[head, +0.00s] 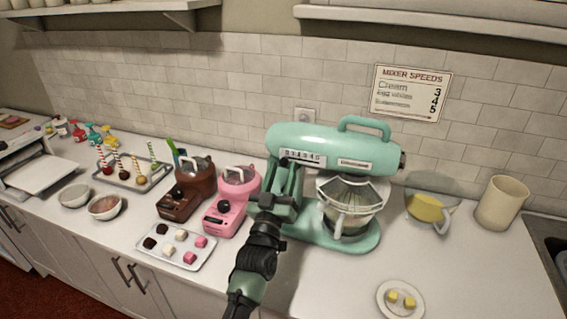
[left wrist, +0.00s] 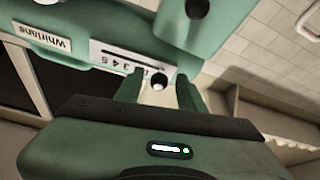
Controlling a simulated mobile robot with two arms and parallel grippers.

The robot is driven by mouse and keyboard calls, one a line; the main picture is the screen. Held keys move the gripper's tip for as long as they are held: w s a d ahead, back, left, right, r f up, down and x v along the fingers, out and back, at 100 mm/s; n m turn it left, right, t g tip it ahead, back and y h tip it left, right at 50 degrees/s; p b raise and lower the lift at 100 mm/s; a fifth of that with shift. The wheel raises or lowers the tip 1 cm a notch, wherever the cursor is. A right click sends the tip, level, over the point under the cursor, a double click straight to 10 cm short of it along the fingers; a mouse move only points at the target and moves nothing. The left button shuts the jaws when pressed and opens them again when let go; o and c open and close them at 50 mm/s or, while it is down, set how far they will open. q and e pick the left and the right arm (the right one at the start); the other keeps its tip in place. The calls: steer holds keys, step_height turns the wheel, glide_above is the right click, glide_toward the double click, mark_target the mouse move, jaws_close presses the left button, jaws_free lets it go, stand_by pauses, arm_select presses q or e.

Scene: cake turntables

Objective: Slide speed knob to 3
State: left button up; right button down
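The teal stand mixer (head: 330,146) stands on the counter with its white speed scale (head: 302,156) on the side of its head. In the left wrist view the scale (left wrist: 112,58) shows several small numerals, hard to read. A dark round knob with a pale face (left wrist: 158,82) sits towards the scale's right end; the number it points at is hidden. My left gripper (head: 285,178) is just below the scale. In the left wrist view its two fingers (left wrist: 159,92) stand apart on either side of the knob, with gaps showing. My right gripper is not in view.
A wall sign (head: 410,92) lists mixer speeds. Pink (head: 232,200) and brown (head: 187,190) machines stand left of the mixer, behind a tray of sweets (head: 176,244). A small plate (head: 401,299) lies front right.

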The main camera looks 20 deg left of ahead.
arm_select(q)
steer(key=shift+w+r, duration=0.3)
steer(key=shift+w, duration=0.35)
jaws_close()
stand_by(1.0)
